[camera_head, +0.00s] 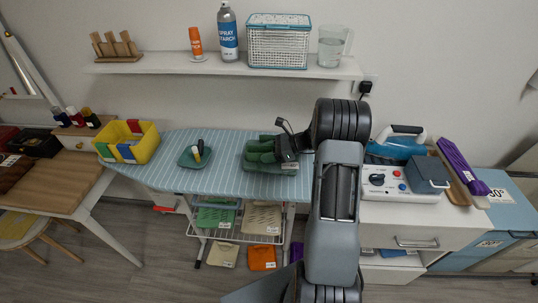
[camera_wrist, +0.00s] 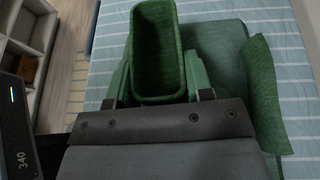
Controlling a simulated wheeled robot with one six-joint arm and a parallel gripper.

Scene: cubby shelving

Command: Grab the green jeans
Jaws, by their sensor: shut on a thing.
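The green jeans (camera_head: 261,150) lie folded on the blue-striped ironing board (camera_head: 225,178), left of my arm. My gripper (camera_head: 281,150) reaches them from the right, low over the board. In the wrist view my gripper (camera_wrist: 158,85) has a finger on each side of a raised, looped fold of the green jeans (camera_wrist: 158,12), and is shut on that fold. More flat green cloth lies to the right of the fold. My gripper's body hides the near part of the jeans.
A wall shelf (camera_head: 180,67) with bottles, a basket and a jug is above.

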